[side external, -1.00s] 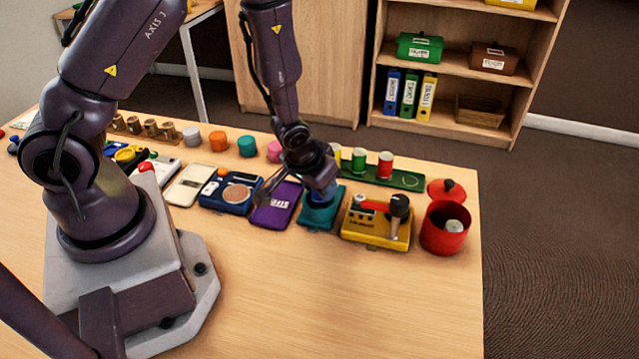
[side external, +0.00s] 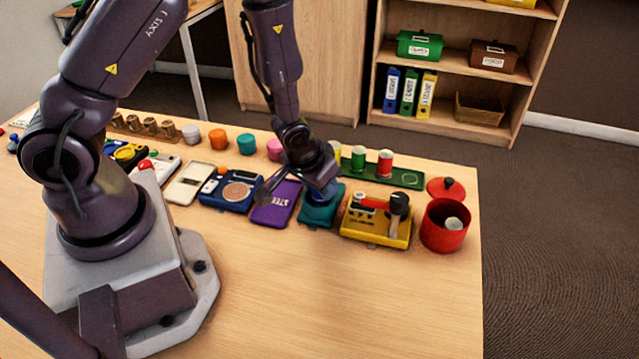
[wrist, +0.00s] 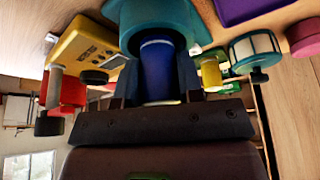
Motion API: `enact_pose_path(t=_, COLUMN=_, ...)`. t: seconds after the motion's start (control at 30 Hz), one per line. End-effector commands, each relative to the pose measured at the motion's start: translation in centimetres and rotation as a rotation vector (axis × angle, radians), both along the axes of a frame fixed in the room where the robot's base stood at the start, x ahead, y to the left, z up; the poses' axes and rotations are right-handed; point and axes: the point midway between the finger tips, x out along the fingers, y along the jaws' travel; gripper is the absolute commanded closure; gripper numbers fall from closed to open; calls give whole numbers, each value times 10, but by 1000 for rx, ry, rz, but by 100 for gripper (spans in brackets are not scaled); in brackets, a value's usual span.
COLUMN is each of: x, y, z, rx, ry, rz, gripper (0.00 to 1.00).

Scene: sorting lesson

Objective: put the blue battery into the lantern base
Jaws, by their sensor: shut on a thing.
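The blue battery (wrist: 158,72) stands between my fingers, and a little of its blue (side external: 324,191) shows under my gripper in the side view. My gripper (side external: 324,183) is shut on it, and the dark fingers also show in the wrist view (wrist: 158,100). The teal lantern base (side external: 318,213) is directly below; it fills the top middle of the wrist view (wrist: 160,14). The battery's far end is at the base's round upper part. My gripper partly hides this in the side view, so I cannot tell how far in the end is.
A purple case (side external: 276,204) is close on the left and a yellow device (side external: 376,222) close on the right. A red pot (side external: 444,226) stands farther right. A green tray (side external: 400,177) with several batteries lies behind. The table's front is clear.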

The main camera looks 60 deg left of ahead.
Motion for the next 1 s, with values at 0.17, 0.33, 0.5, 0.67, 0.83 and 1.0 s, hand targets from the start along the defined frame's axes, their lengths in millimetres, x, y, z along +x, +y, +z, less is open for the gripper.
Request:
enact_pose_path(t=0.17, x=0, y=0, z=6, rx=1, ry=0, rz=1, gripper=92)
enact_pose_path(t=0.33, x=-1, y=0, z=10, rx=0, ry=1, rz=1, gripper=92)
enact_pose_path(t=0.5, x=-1, y=0, z=10, rx=0, ry=1, rz=1, gripper=92)
enact_pose_path(t=0.67, x=-1, y=0, z=10, rx=0, ry=2, rz=1, gripper=92)
enact_pose_path(t=0.83, x=-2, y=0, z=10, rx=0, ry=2, rz=1, gripper=92)
enact_pose_path(t=1.0, x=-2, y=-1, z=10, rx=0, ry=2, rz=1, gripper=92)
